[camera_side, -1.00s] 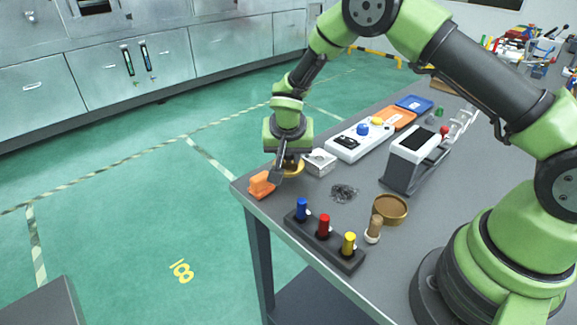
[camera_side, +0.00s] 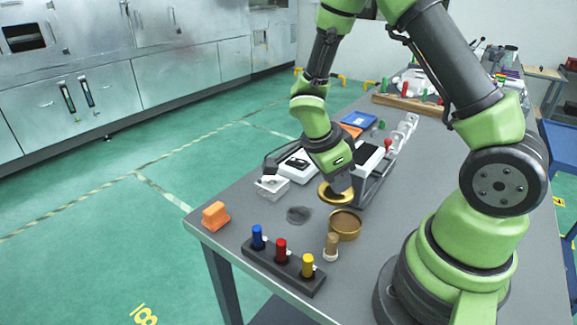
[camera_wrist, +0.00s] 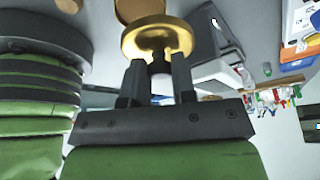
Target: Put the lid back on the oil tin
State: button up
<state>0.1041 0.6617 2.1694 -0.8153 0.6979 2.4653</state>
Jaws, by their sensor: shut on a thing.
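The lid (camera_side: 326,191) is a round gold disc in the side view. My gripper (camera_side: 343,186) is shut on it and holds it above the table, just behind the oil tin. In the wrist view the lid (camera_wrist: 157,36) sits beyond the fingertips, and my gripper (camera_wrist: 160,68) grips a dark knob at its middle. The oil tin (camera_side: 345,226) is a short, round, brown-gold open tin standing upright on the table. Part of the tin (camera_wrist: 138,8) shows beyond the lid in the wrist view. Lid and tin look apart.
A dark rack (camera_side: 282,268) with blue, red and yellow pegs stands at the front. A brown-handled stamp (camera_side: 331,246) is close beside the tin. A grey screen device (camera_side: 374,172) stands behind the lid. An orange block (camera_side: 215,215) and dark small bits (camera_side: 298,214) lie left.

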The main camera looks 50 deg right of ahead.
aim_at(342, 196)
jog(key=s+m, duration=0.2)
jog(key=shift+s+d+g, duration=0.15)
jog(key=shift+s+g, duration=0.15)
jog(key=shift+s, duration=0.1)
jog(key=shift+f, duration=3.1)
jog(key=shift+f, duration=0.15)
jog(key=o, duration=1.5)
jog(key=shift+c, duration=0.2)
jog(key=shift+r, duration=3.5)
